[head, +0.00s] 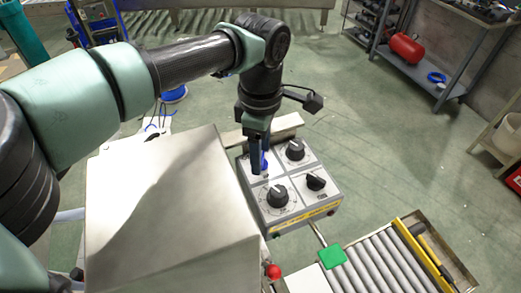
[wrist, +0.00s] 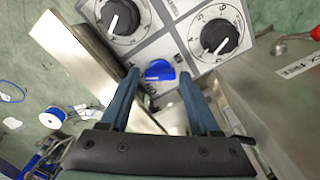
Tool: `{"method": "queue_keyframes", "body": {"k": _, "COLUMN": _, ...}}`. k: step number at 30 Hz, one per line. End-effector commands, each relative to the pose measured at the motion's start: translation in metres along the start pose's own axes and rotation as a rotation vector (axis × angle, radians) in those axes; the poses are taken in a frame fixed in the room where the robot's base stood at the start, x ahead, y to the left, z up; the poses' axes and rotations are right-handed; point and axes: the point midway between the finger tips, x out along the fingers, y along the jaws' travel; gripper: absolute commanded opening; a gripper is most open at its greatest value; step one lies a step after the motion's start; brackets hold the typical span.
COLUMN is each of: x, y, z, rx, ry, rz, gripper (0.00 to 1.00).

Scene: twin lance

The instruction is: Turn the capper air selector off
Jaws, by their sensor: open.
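A grey control box (head: 314,207) carries several knobs on its sloped top panel. Three are black: one at the back right (head: 295,149), one at the front left (head: 278,196) and one at the right (head: 316,181). A blue knob (wrist: 159,70) sits at the panel's back-left quarter; in the head view my gripper mostly hides it. Its label is too small to read, so I cannot confirm which knob is the capper air selector. My gripper (wrist: 159,75) is open and points down at the blue knob. Its fingertips show on either side of the knob, with gaps; their height over it is unclear.
A large metal housing (head: 165,200) stands left of the box, close to my arm. A roller conveyor (head: 385,262) lies at the front right. A red-balled lever (head: 273,271) stands near the front. Two black dials (wrist: 120,17) (wrist: 220,37) flank the blue knob in the wrist view.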

Motion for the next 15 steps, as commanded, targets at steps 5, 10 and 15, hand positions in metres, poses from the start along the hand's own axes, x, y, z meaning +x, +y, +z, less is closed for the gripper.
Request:
{"method": "queue_keyframes", "body": {"k": 5, "x": -0.024, "y": 0.001, "z": -0.001, "rx": 0.000, "ry": 0.003, "rz": 0.005, "gripper": 0.63}}
{"method": "queue_keyframes", "body": {"k": 10, "x": -0.063, "y": 0.001, "z": -0.001, "rx": 0.000, "ry": 0.004, "rz": 0.005, "gripper": 0.63}}
{"method": "queue_keyframes", "body": {"k": 15, "x": -0.098, "y": 0.001, "z": 0.000, "rx": 0.000, "ry": 0.002, "rz": 0.004, "gripper": 0.63}}
